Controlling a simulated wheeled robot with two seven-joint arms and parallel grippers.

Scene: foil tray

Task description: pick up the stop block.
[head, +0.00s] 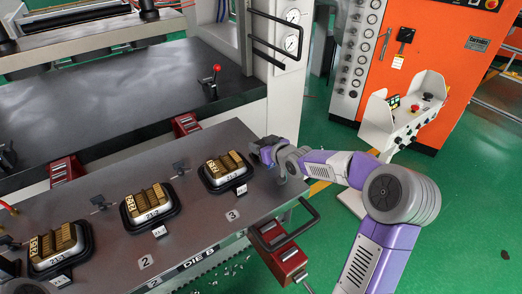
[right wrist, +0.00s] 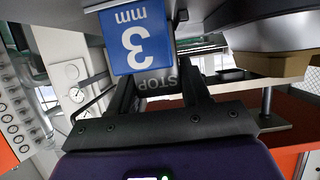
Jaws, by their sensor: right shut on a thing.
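The stop block shows in the right wrist view upside down, with a blue "3 mm" face (right wrist: 137,40) and a dark part marked STOP (right wrist: 160,82) below it. My right gripper (right wrist: 160,92) has its two dark fingers on either side of the STOP part and is shut on it. In the head view my right gripper (head: 263,150) is at the right end of the grey die table, just right of the die at position 3. The block is too small and covered there to make out. I cannot tell whether it touches the table. My left gripper is not in view.
Several dies with brass inserts sit in black frames on the grey table (head: 190,215), the nearest to my gripper being the one marked 3 (head: 222,172). A red-based handle (head: 285,250) sticks out at the table's right end. An orange machine (head: 440,60) stands behind.

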